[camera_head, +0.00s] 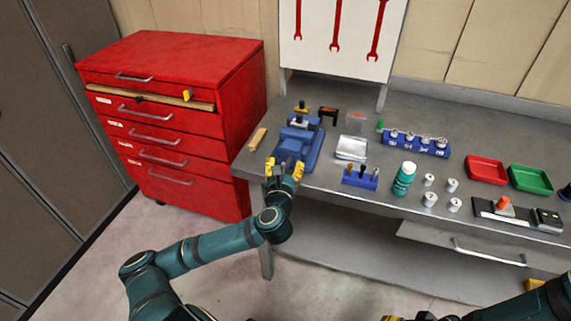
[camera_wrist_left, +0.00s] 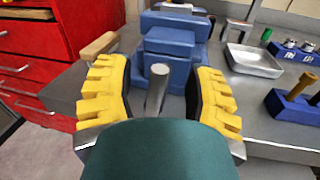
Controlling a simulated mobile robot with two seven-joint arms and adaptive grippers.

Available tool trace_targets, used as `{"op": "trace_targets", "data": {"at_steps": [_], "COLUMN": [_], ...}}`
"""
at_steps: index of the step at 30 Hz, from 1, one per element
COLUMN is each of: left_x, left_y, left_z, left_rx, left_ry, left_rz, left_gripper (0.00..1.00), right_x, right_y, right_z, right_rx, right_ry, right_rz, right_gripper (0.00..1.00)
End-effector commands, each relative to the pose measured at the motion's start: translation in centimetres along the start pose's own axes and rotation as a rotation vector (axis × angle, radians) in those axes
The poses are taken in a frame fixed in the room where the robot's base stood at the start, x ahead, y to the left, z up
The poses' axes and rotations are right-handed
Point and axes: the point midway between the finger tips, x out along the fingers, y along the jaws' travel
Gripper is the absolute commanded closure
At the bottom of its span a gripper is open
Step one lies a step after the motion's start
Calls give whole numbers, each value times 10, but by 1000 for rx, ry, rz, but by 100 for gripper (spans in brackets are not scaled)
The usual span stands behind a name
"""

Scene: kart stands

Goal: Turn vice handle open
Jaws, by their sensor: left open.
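A blue vice (camera_head: 298,143) stands at the left front of the grey workbench. In the left wrist view, the blue vice (camera_wrist_left: 170,45) fills the upper middle, and a grey metal bar (camera_wrist_left: 157,88), seemingly its handle or screw, points toward me. My left gripper (camera_head: 284,168) is at the front of the vice. Its yellow fingers (camera_wrist_left: 162,95) are open, one on each side of the bar, with gaps to it. The bar's near end is hidden behind my gripper's body. In the head view, yellow parts at the bottom edge (camera_head: 392,318) seem to belong to my right gripper, mostly cut off.
A wooden-handled tool (camera_head: 257,139) lies left of the vice. A metal tray (camera_head: 351,148) and a blue holder (camera_head: 360,179) stand to its right. A red drawer cabinet (camera_head: 185,115) stands left of the workbench (camera_head: 320,182).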

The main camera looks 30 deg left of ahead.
Motion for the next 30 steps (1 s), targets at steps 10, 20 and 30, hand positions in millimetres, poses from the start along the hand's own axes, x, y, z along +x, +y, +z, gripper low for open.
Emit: {"op": "trace_targets", "data": {"at_steps": [10, 20, 30], "left_x": [0, 0, 0], "left_y": [0, 0, -1], "left_z": [0, -3, -4], "left_rx": [0, 4, 115], "left_ry": [1, 7, -9], "left_rz": [1, 2, 6], "left_gripper": [100, 100, 100], "right_x": [0, 0, -4], "right_y": [0, 0, -2], "right_z": [0, 0, -1], "right_rx": [0, 0, 1], "right_ry": [0, 0, 2], "right_rz": [0, 0, 0], "right_gripper": [59, 59, 59]}}
